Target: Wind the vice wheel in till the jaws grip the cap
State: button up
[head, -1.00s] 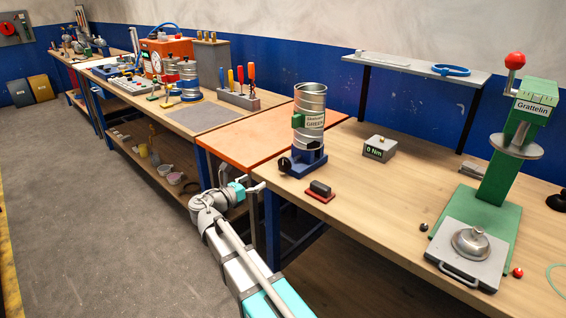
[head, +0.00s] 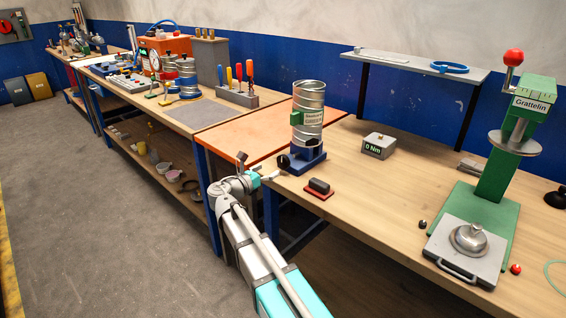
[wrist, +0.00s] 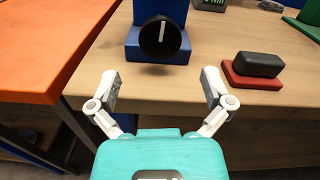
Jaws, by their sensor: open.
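My gripper (wrist: 161,85) is open and empty, just short of the wheel, with one finger to each side. In the head view my gripper (head: 256,167) is at the bench edge, left of the wheel.
A black block on a red base (head: 319,188) lies close to the right of the vice. A grey "0 Nm" box (head: 380,146) stands behind it. A green press (head: 490,190) is at the far right. An orange table (head: 262,137) adjoins on the left.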

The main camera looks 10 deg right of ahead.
aim_at(282, 163)
jog(key=x, duration=0.7)
jog(key=shift+w+d, duration=0.15)
jog(key=shift+c, duration=0.3)
jog(key=c, duration=1)
jog(key=shift+m, duration=0.4)
jog(key=m, duration=0.3)
jog(key=shift+m, duration=2)
